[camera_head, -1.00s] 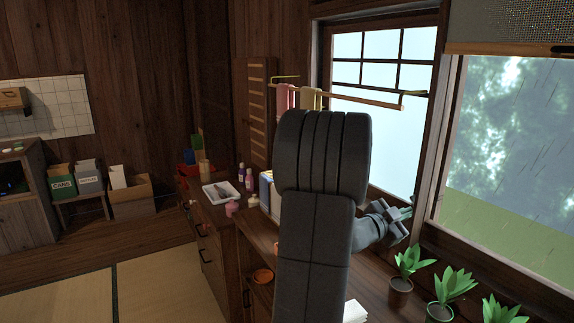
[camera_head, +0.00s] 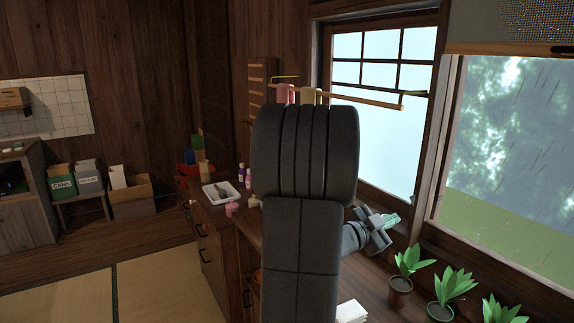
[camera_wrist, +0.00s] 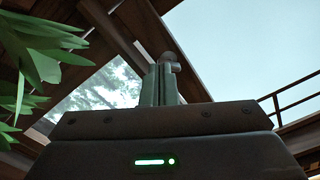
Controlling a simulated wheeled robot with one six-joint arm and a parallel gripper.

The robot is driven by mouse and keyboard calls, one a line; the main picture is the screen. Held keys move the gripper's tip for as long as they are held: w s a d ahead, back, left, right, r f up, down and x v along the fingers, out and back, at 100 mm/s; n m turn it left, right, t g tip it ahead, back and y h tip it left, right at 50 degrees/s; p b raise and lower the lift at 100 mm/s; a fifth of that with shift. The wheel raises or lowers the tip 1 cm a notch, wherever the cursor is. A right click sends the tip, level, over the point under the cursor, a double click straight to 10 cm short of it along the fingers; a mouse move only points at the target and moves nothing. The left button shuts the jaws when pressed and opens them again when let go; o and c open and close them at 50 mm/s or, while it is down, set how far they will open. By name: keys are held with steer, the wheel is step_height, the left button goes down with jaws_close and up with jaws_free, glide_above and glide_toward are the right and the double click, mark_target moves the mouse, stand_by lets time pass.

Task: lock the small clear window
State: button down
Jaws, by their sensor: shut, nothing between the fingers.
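The clear window (camera_head: 510,150) is at the right in the head view, with blurred trees and rain streaks behind its pane. Its pane also shows in the wrist view (camera_wrist: 100,92), left of my fingers. My gripper (camera_head: 391,221) is shut and empty, in front of the lower part of the frosted window (camera_head: 375,140) and left of the clear one. In the wrist view my gripper (camera_wrist: 163,72) points up towards the wooden frame between the panes. A small rounded shape shows at the fingertips; I cannot tell whether it is a lock or touches them. No lock is clear in the head view.
Potted plants (camera_head: 444,292) stand on the counter below the clear window; leaves (camera_wrist: 40,60) crowd the wrist view's left edge. A wooden rail (camera_head: 350,98) with cloths crosses the frosted window. A white tray (camera_head: 221,193) sits farther back. My arm hides part of the counter.

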step_height(320, 180, up, 6)
steer(key=a+m+p, duration=0.2)
steer(key=m+p, duration=0.7)
steer(key=m, duration=0.9)
steer(key=x, duration=0.8)
steer(key=shift+w+a+f+p, duration=0.2)
steer(key=shift+p, duration=0.1)
steer(key=shift+s+f+b, duration=0.15)
steer(key=shift+f+b, duration=0.3)
steer(key=shift+b, duration=0.2)
steer(key=shift+w+a+f+b, duration=0.15)
steer(key=shift+w+f+b, duration=0.3)
steer(key=shift+b, duration=1.4)
